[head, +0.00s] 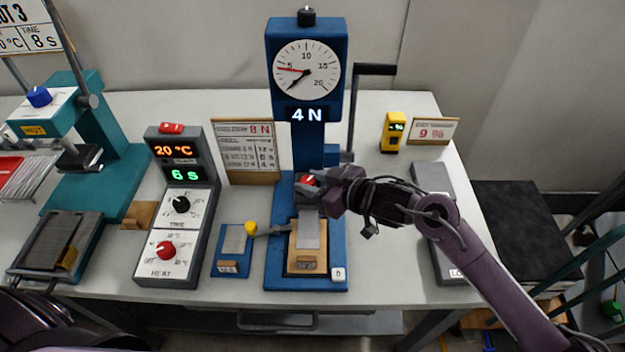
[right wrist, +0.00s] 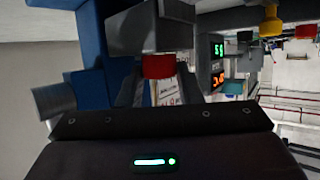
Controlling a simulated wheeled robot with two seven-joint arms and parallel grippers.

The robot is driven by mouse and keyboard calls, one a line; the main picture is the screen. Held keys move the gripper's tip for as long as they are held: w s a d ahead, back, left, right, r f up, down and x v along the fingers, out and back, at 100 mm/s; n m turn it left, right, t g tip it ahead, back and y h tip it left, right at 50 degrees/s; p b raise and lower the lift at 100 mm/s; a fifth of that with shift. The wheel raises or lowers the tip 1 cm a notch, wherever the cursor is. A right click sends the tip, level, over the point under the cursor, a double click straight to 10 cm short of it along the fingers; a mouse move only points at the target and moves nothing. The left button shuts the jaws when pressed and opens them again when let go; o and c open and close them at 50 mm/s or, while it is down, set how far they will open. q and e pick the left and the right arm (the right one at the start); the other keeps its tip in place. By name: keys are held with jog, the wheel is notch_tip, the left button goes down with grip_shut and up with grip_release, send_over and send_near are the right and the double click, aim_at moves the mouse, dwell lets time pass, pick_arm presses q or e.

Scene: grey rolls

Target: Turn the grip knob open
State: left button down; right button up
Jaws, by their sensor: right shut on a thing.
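The blue force tester (head: 308,50) stands near the middle of the table, with a round dial and a display reading 4 N. Its red grip knob (head: 309,180) sits on a grey clamp on the column, above a grey strip (head: 308,233). My right gripper (head: 313,185) reaches in from the right and is shut on the red knob. In the right wrist view the red knob (right wrist: 158,66) sits between the two fingers, under a grey block. The fingers partly hide the clamp. My left gripper is out of view.
A crank handle (head: 374,70) sticks out right of the tester. A control box (head: 175,215) with black and red dials stands to the left. A small blue block (head: 231,262) and yellow-ended lever (head: 252,228) are close by. A long grey box (head: 433,180) lies right, behind my arm.

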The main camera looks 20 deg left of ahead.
jog(key=shift+w+n+g+y+b, duration=0.15)
jog(key=shift+n+g+y+b, duration=0.1)
jog(key=shift+n+g, duration=0.3)
jog(key=shift+w+n+g+y+b, duration=0.1)
jog(key=shift+n+g+y, duration=0.15)
jog(key=shift+n+g, duration=0.3)
jog(key=shift+d+n+g+b, duration=0.1)
jog(key=shift+n+g+b, duration=1.1)
jog(key=shift+g, duration=0.3)
jog(key=o, duration=1)
jog(key=b+v, duration=0.1)
jog(key=v, duration=0.6)
jog(key=shift+w+d+r, duration=0.1)
jog(key=shift+d+r, duration=0.05)
jog(key=shift+d, duration=0.25)
